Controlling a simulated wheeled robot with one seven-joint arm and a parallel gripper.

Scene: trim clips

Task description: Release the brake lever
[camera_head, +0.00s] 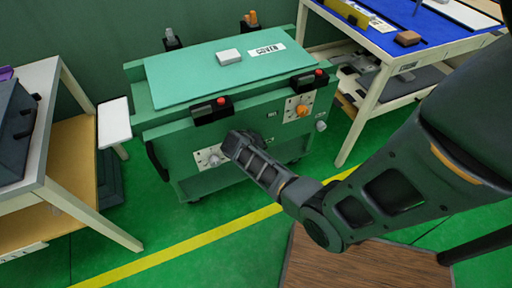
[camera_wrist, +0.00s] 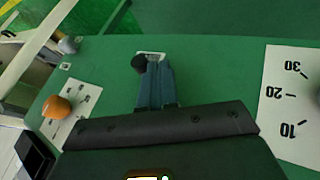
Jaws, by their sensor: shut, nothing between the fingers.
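A black round knob (camera_wrist: 138,63), possibly the end of the brake lever, shows in the wrist view against the green panel, by a small white plate (camera_wrist: 151,55). My gripper (camera_wrist: 156,66) is shut and empty, its blue-grey fingers right beside the knob; I cannot tell whether they touch. In the head view my gripper (camera_head: 236,144) is at the front of the green machine (camera_head: 180,138), between the dial plate (camera_head: 203,158) and the orange knob (camera_head: 302,111). My arm hides that part of the panel, and no lever can be made out there.
A lid marked COVER (camera_head: 190,76) tops the machine, with a grey block (camera_head: 229,56) on it and clamps (camera_head: 213,110) at its edges. A curved black handle (camera_head: 156,160) is on its left side. Tables stand left (camera_head: 52,85) and right (camera_head: 372,100). Green floor lies in front.

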